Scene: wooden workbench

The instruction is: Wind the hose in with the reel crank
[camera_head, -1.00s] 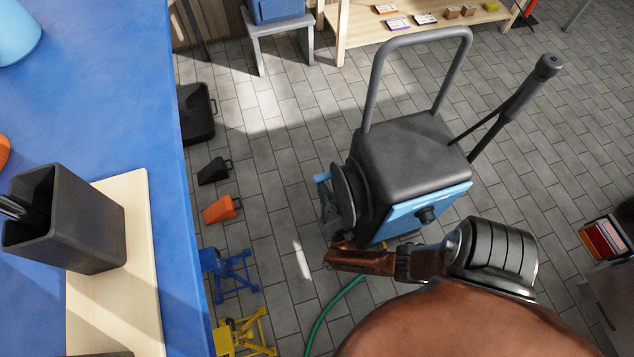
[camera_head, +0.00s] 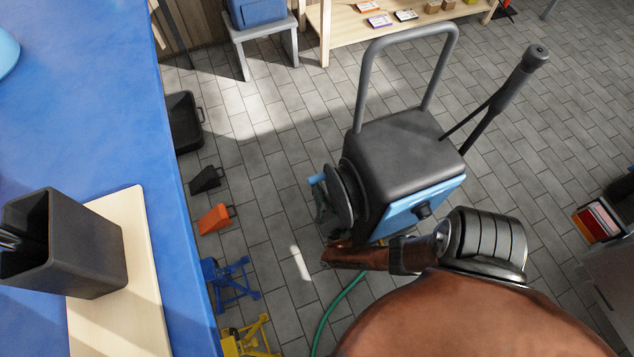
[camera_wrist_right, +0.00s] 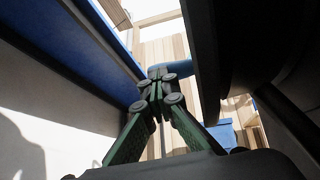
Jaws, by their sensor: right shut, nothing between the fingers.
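The pressure washer (camera_head: 405,150), with a dark grey top and light blue panel, stands on the floor right of the workbench. Its dark hose reel (camera_head: 342,200) is on its left side. The reel's light blue crank handle (camera_head: 317,179) sticks out left; in the wrist view the handle (camera_wrist_right: 200,68) lies just beyond my fingertips. The green hose (camera_head: 335,312) runs along the floor below. My right gripper (camera_head: 322,208), partly hidden, is beside the reel, below the handle. In the wrist view its green fingers (camera_wrist_right: 155,85) are shut and empty; touching cannot be told. My left gripper is out of view.
The blue workbench (camera_head: 120,120) with a black holder (camera_head: 65,245) on a wooden board stands left. A black wheel chock (camera_head: 206,179), an orange chock (camera_head: 215,218), a blue stand (camera_head: 230,282) and a yellow stand (camera_head: 250,338) lie along its edge.

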